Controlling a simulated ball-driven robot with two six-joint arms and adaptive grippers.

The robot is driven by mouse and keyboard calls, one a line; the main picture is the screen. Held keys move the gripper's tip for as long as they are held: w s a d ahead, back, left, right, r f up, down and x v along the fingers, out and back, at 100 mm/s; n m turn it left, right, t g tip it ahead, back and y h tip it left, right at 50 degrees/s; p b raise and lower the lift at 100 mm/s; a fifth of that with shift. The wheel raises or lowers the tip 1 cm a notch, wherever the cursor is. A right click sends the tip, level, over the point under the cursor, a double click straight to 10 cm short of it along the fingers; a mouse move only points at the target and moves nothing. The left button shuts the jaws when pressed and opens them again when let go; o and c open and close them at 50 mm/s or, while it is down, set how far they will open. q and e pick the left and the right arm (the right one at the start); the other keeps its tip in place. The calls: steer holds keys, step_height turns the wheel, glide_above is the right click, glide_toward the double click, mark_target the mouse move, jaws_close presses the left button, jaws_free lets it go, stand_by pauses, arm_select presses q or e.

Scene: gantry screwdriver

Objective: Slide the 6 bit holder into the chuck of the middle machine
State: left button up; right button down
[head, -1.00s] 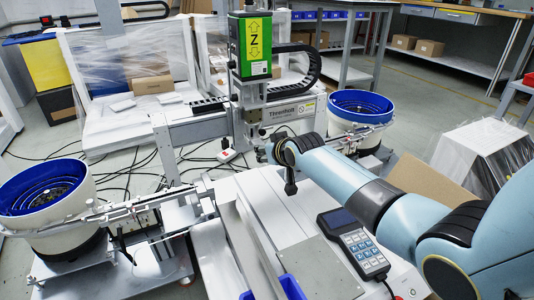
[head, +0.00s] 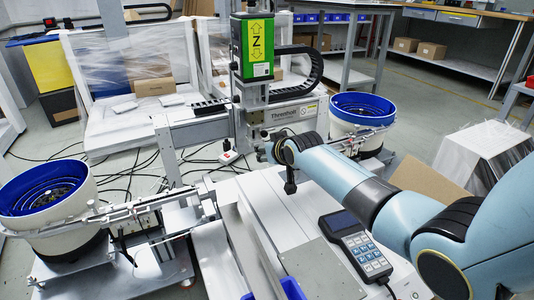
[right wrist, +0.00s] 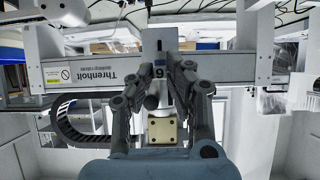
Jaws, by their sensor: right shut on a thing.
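The middle machine's green Z unit (head: 251,45) stands upright on the gantry, with its grey spindle column below. The chuck cannot be made out clearly. My right gripper (head: 264,152) is at the foot of this column, mostly hidden by my wrist. My left gripper is out of view.
Blue-lined feeder bowls stand at left (head: 48,190) and right (head: 360,110). The gantry beam (head: 292,115) runs behind my right gripper. A keypad (head: 355,248) lies under my right arm.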

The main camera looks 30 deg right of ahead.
steer(key=shift+w+b, duration=0.35)
steer(key=shift+w, duration=0.65)
stand_by(0.4)
steer(key=c, duration=1.2)
jaws_free()
steer(key=shift+d, duration=0.1)
steer(key=v, duration=1.2)
steer(key=shift+w, duration=0.1)
